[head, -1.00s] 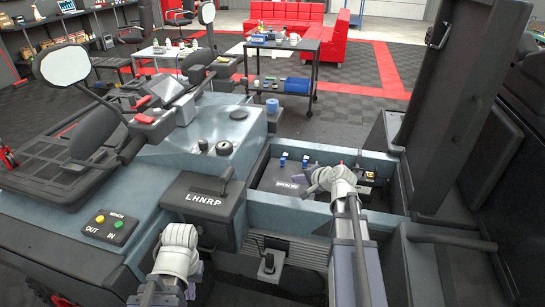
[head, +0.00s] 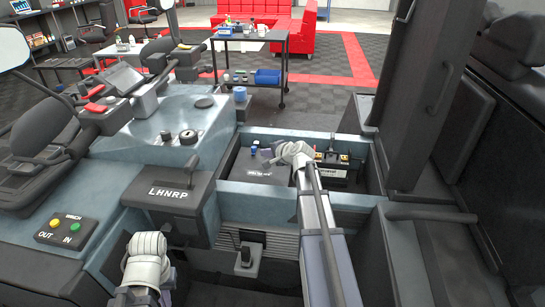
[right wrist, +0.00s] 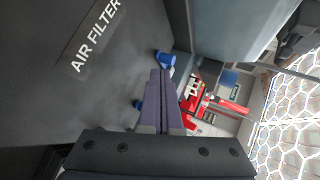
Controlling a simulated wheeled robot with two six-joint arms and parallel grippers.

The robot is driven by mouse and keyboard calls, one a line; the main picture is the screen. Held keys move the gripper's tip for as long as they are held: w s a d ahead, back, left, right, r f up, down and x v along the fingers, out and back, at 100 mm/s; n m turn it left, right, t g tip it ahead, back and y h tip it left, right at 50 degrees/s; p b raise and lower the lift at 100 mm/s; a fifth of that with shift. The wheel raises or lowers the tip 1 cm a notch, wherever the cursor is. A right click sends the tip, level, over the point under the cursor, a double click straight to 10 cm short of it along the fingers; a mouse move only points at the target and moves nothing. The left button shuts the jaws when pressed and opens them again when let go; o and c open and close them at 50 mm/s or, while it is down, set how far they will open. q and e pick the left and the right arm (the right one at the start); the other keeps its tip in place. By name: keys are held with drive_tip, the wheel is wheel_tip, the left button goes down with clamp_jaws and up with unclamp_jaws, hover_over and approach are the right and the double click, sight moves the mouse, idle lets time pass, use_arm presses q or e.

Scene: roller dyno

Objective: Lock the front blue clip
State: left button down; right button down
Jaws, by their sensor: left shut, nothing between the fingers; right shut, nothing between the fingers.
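The black air filter box (head: 255,172) sits in the open bay; its "AIR FILTER" lid (right wrist: 60,75) fills the left of the right wrist view. A blue clip (head: 254,146) stands at the box's far edge. The right wrist view shows two blue clips, one (right wrist: 166,60) beyond my fingertips and one (right wrist: 139,104) partly hidden behind the fingers. I cannot tell whether either is locked. My right gripper (head: 268,157) is shut and empty, its tips close to the clips (right wrist: 160,72); contact is unclear. My left gripper (head: 168,274) is low at front left, shut, away from the box.
A battery-like black box (head: 335,174) lies right of the filter box in the bay. A tall black raised panel (head: 425,90) stands at the right. The bay's blue-grey front wall (head: 255,196) runs under my right arm. The "LHNRP" lever housing (head: 172,190) is at the left.

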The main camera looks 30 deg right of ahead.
sight(254, 147)
drive_tip(key=w, duration=0.2)
drive_tip(key=shift+w+a+p, duration=0.15)
drive_tip(key=shift+w+p, duration=0.2)
drive_tip(key=shift+w+a, duration=0.15)
drive_tip(key=shift+w, duration=0.5)
drive_tip(key=shift+w+d, duration=0.3)
drive_tip(key=shift+w, duration=0.3)
drive_tip(key=shift+w+d, duration=0.25)
drive_tip(key=shift+w, duration=0.35)
drive_tip(key=shift+s, duration=0.1)
drive_tip(key=shift+r, duration=0.15)
drive_tip(key=a+p+v, duration=0.1)
drive_tip(key=p+v, duration=0.4)
drive_tip(key=v, duration=0.3)
drive_tip(key=shift+d+r, duration=0.35)
drive_tip(key=shift+d, duration=0.15)
